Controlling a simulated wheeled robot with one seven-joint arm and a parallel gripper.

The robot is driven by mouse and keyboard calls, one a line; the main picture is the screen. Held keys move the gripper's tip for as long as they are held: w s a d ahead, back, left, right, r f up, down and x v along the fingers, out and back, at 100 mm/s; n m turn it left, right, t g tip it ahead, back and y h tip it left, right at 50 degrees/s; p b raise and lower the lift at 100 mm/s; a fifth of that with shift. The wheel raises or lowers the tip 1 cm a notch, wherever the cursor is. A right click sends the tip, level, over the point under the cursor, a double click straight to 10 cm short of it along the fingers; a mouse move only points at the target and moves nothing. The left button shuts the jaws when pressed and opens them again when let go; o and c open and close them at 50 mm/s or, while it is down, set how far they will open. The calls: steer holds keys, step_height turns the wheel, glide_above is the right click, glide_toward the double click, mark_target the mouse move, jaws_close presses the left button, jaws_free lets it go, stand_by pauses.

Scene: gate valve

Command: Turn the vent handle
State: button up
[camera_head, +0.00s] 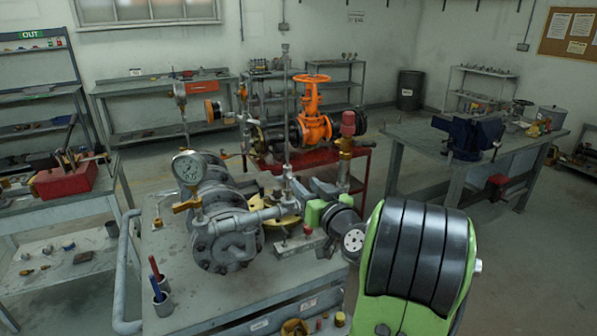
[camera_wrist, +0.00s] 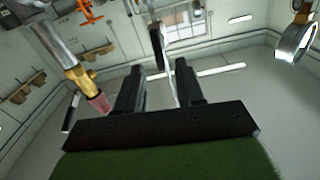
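The pipe assembly (camera_head: 228,238) stands on the grey cart, with a thin upright pipe (camera_head: 286,110) rising from it. I cannot tell for certain which part is the vent handle. In the wrist view my gripper (camera_wrist: 158,68) is open, with its two black fingers apart. A narrow grey part with a dark rounded end (camera_wrist: 157,45) shows between and beyond the fingertips. I see no clear contact with it. In the head view my arm hides much of the gripper.
A red-capped brass fitting (camera_head: 348,135) stands right of the pipe; it also shows left of the fingers in the wrist view (camera_wrist: 88,82). The gauge is at the wrist view's upper right (camera_wrist: 295,42). An orange valve (camera_head: 312,122) stands behind. A bench with a blue vise (camera_head: 468,135) is at right.

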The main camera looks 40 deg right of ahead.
mark_target(300, 180)
steer(key=p+x, duration=0.1)
steer(key=x, duration=0.3)
steer(key=shift+w+d, duration=0.15)
steer(key=shift+w, duration=0.25)
jaws_close()
steer(key=m, duration=0.2)
steer(key=m+b, duration=0.1)
steer(key=m, duration=0.1)
steer(key=shift+s+d+f+m, duration=0.1)
steer(key=shift+d+f+m, duration=0.1)
steer(key=shift+m, duration=0.1)
steer(key=m, duration=0.4)
steer(key=m+p, duration=0.1)
steer(key=m, duration=0.3)
steer(key=f+m, duration=0.1)
steer(key=m, duration=0.3)
steer(key=shift+s+d, duration=0.1)
steer(key=shift+d, duration=0.25)
steer(key=shift+m, duration=0.3)
